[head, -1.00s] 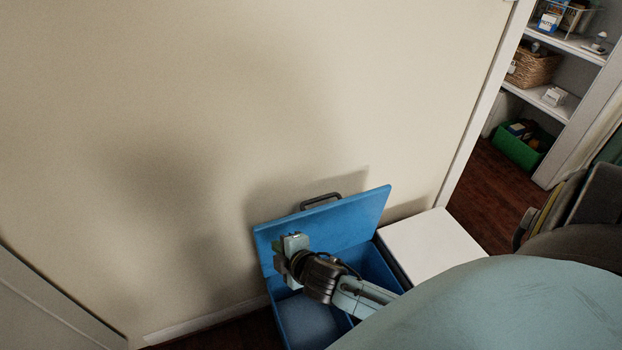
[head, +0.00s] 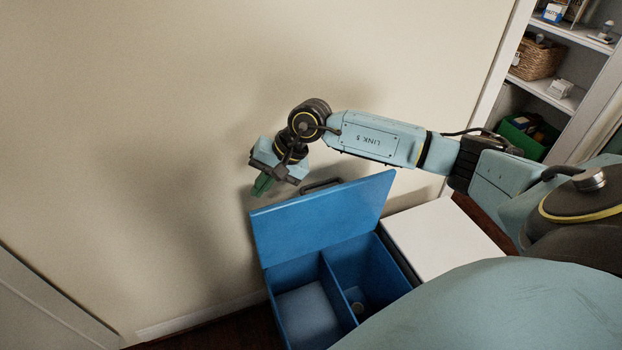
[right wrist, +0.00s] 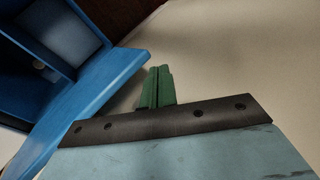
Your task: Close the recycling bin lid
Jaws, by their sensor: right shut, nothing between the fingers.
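The blue recycling bin (head: 287,272) stands against the wall with its lid (head: 325,217) raised and leaning back toward the wall. The lid has a dark handle (head: 321,185) on its upper edge. My right gripper (head: 262,186) is shut and empty, above the lid's upper left corner, on the wall side. In the right wrist view the green fingers (right wrist: 157,86) are together, pointing along the wall. The lid's edge (right wrist: 100,95) runs close to their left, with a compartment of the bin beyond. I cannot tell whether they touch the lid. My left gripper is not in view.
The bin has two open compartments, with a small round object (head: 358,307) in the right one. A white-topped box (head: 443,237) stands to its right. The cream wall (head: 150,130) is close behind. Shelves (head: 565,45) with a basket stand at the far right.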

